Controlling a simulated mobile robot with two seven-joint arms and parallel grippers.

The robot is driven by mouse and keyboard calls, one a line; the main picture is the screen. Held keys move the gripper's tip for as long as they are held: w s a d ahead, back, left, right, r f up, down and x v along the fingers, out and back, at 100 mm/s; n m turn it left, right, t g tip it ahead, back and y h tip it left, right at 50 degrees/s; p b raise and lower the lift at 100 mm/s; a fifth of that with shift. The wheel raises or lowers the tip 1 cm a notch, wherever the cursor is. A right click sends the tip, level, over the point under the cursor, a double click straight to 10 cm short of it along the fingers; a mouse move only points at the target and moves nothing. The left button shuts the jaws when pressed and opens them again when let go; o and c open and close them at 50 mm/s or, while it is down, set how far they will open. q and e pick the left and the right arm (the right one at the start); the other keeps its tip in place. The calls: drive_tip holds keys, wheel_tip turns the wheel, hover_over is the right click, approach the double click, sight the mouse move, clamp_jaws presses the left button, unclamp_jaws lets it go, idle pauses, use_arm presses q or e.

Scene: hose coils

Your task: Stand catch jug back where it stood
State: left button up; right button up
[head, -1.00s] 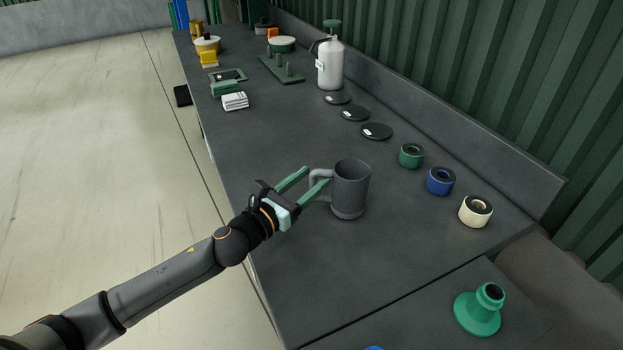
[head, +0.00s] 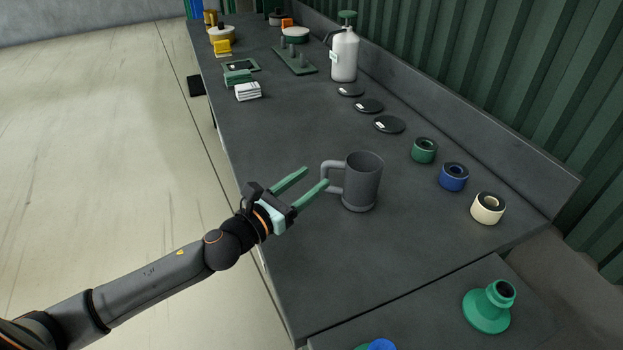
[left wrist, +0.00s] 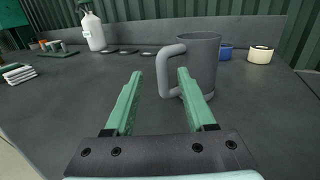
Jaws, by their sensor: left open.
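The catch jug (head: 364,181) is a dark grey mug-like vessel standing upright on the dark bench, its handle (head: 331,174) facing left toward my gripper. My right gripper is not in view.
Green, blue and cream rings (head: 453,177) stand right of the jug, with several black discs (head: 389,124) behind. A white pump bottle (head: 344,55) stands near the back wall. A green flanged fitting (head: 489,306) is at front right. Bench around the jug is clear.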

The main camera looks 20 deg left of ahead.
use_arm(q)
drive_tip(key=shift+v, duration=1.65)
drive_tip(key=shift+s+a+b, duration=0.15)
drive_tip(key=shift+s+b, duration=0.2)
drive_tip(key=shift+s, duration=0.05)
drive_tip(key=b+v, duration=0.2)
drive_tip(key=v, duration=0.9)
drive_tip(key=shift+s, duration=0.3)
drive_tip(key=shift+s+a, duration=0.1)
drive_tip(key=shift+a, duration=0.05)
